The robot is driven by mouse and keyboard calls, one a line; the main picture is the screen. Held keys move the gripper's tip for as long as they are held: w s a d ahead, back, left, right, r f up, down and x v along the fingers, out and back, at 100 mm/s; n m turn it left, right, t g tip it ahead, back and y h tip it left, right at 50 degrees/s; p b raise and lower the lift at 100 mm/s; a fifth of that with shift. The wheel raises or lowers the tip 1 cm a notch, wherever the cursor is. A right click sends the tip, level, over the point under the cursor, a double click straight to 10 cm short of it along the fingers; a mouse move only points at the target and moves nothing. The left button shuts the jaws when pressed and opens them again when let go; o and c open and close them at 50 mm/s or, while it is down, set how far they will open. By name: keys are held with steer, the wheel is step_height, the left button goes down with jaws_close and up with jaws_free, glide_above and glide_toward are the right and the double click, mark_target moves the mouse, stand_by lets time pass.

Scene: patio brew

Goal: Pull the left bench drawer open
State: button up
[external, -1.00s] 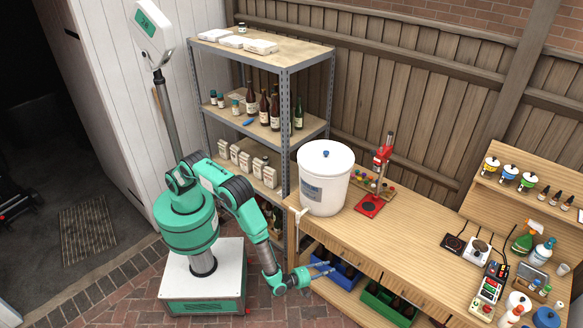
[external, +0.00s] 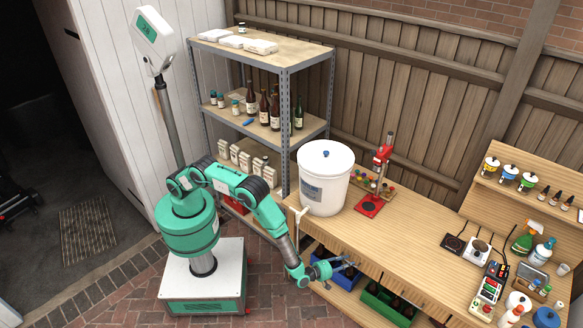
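The wooden bench (external: 400,238) runs from the centre to the lower right. Its front face is seen steeply from above, and I cannot make out the left drawer or its handle. My gripper (external: 347,266) is at the left part of the bench front, just below the edge of the top. Its two fingers point right and look apart, with nothing visible between them. I cannot tell whether they touch the bench front.
Under the bench top stand a blue crate (external: 318,254) and a green crate (external: 385,307) with bottles. A metal shelf (external: 287,130) is behind my arm.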

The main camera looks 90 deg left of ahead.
steer(key=shift+w, duration=0.1)
jaws_close()
stand_by(0.3)
steer(key=s+d+p, duration=0.3)
steer(key=s+d, duration=2.1)
steer(key=shift+s, duration=0.3)
steer(key=shift+d+f, duration=0.1)
jaws_free()
steer(key=shift+s+d, duration=0.1)
steer(key=shift+d, duration=0.05)
